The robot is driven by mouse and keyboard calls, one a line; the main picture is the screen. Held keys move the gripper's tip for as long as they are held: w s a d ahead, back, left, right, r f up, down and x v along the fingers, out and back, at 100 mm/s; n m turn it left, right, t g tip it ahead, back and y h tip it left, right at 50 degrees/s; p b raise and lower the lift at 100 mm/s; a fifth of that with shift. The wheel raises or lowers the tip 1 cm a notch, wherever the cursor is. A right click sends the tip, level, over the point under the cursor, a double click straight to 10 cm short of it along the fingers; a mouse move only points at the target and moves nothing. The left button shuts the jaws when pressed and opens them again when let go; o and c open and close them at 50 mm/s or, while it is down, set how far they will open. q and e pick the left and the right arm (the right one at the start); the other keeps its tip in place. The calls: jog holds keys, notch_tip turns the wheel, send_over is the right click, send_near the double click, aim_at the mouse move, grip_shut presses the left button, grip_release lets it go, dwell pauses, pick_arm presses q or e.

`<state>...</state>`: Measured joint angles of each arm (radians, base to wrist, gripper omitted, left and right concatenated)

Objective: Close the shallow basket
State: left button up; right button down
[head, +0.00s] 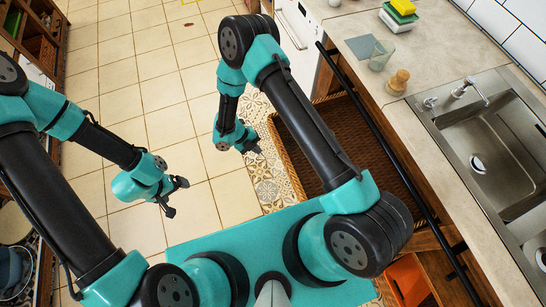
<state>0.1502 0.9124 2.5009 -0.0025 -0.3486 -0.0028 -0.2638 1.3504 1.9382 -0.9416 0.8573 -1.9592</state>
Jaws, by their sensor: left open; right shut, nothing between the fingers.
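The shallow basket (287,160) is a brown woven drawer under the counter on the right. It is pulled out over the floor, and its dark inside shows empty where I can see it. My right arm crosses above it and hides part of it. My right gripper (252,148) is shut and empty, just left of the basket's front wall. I cannot tell whether it touches the basket. My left gripper (177,197) is open and empty over the tiled floor, well left of the basket.
The counter (409,135) with a sink (490,140), a glass (381,55), a wooden-topped brush (398,82) and sponges (402,8) lies at right. A dark rail (385,140) runs along its front. An orange bin (408,280) is below. The tiled floor (130,60) at left is clear.

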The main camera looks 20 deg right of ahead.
aim_at(286, 162)
jog(key=s+d+f, duration=0.1)
jog(key=d+f, duration=0.1)
jog(key=d, duration=0.1)
jog(key=s+d+f, duration=0.1)
jog(key=d+f, duration=0.2)
jog(key=s+d+f, duration=0.1)
jog(key=d+f, duration=0.2)
jog(key=shift+s, duration=0.3)
dwell(0.4)
jog(key=shift+d, duration=0.1)
